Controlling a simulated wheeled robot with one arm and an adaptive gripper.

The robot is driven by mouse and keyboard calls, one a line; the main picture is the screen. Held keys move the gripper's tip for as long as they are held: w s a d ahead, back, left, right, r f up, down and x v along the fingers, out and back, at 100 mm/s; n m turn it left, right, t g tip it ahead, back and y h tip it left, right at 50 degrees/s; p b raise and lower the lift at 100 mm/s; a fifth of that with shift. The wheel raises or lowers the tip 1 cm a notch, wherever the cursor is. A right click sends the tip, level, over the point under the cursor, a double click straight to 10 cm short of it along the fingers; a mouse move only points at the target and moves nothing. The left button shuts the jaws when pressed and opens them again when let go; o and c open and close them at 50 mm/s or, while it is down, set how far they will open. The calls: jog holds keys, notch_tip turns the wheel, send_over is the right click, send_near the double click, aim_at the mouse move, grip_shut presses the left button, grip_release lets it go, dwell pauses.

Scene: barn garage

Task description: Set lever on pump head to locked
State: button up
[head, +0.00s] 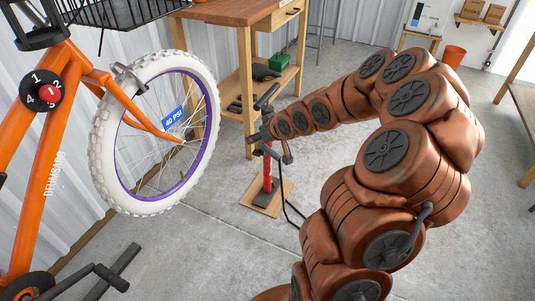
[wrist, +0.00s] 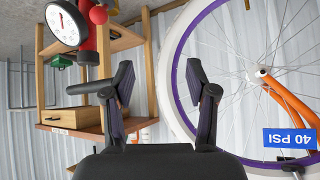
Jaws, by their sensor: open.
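The floor pump (head: 267,168) has a red tube on a wooden base and stands beside the bicycle's front wheel. In the head view my gripper (head: 265,122) is at the pump's upper part. I cannot make out the pump head or its lever.
The orange bicycle's white-tyred wheel (head: 98,150) stands close on the left, with a blue 40 PSI label (head: 174,117). A wooden workbench (head: 222,12) stands behind the pump. A black hose (head: 292,211) runs over the floor.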

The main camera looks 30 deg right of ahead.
jog(key=w+d+f+m+t+b, duration=0.1)
jog(key=w+d+f+t+b, duration=0.25)
jog(key=d+f+b, duration=0.55)
jog(key=shift+t, duration=0.45)
jog(key=shift+w+d+f, duration=0.1)
jog(key=shift+w+f, duration=0.95)
jog(key=shift+w, duration=0.2)
jog(key=shift+w+d+f, duration=0.1)
jog(key=shift+w+f, duration=0.95)
jog(key=shift+w, duration=0.2)
jog(key=shift+x, duration=0.75)
jog(key=shift+r, duration=0.15)
grip_shut()
